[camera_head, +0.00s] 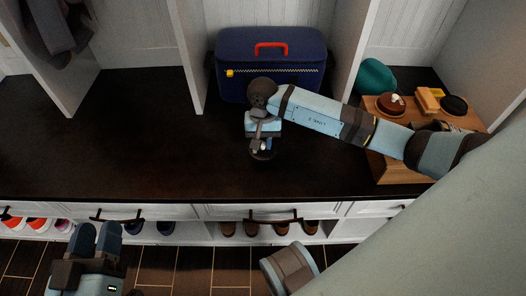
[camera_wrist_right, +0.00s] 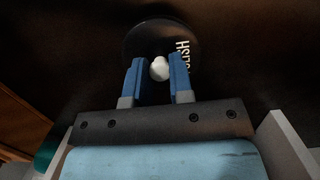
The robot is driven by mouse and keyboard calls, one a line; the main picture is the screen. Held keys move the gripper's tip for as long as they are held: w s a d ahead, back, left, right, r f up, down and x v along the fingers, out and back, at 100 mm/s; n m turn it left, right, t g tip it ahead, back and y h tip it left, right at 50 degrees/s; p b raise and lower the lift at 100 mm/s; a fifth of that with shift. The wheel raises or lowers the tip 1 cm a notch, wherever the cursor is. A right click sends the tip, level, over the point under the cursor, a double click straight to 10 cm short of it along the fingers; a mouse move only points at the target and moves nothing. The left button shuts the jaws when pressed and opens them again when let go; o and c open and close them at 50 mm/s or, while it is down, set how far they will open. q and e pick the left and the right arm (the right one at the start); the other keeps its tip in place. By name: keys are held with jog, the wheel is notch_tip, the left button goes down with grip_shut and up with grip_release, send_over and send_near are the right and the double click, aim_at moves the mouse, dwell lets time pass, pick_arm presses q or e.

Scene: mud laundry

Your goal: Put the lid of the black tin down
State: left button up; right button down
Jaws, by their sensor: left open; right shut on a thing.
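The black lid (camera_wrist_right: 140,38) is round, with pale lettering and a white knob (camera_wrist_right: 160,69). My right gripper (camera_wrist_right: 158,70) is shut on that knob. In the head view, the right gripper (camera_head: 262,140) hides most of the lid (camera_head: 262,155), which is over the dark bench top. I cannot tell whether the lid touches the bench. A black round thing, perhaps the black tin (camera_head: 454,105), is on the wooden box at the right. My left gripper (camera_head: 97,238) is open and empty, low in front of the bench.
The wooden box (camera_head: 395,171) also bears a brown round tin (camera_head: 391,104) and a yellowish block (camera_head: 428,98). A teal object (camera_head: 376,76) stands behind it. A blue case (camera_head: 270,55) with a red handle is at the back. The bench top (camera_head: 120,130) is clear to the left.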

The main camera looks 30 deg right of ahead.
aim_at(263, 144)
pick_arm(q)
jog(key=shift+f+g+b, duration=0.5)
jog(key=shift+f+b, duration=0.1)
jog(key=shift+f, duration=0.35)
pick_arm(e)
jog(key=shift+f, duration=2.05)
jog(key=shift+f, duration=0.2)
pick_arm(q)
jog(key=shift+d+f, duration=0.1)
jog(key=shift+f, duration=0.1)
pick_arm(e)
jog(key=c, duration=1)
grip_release()
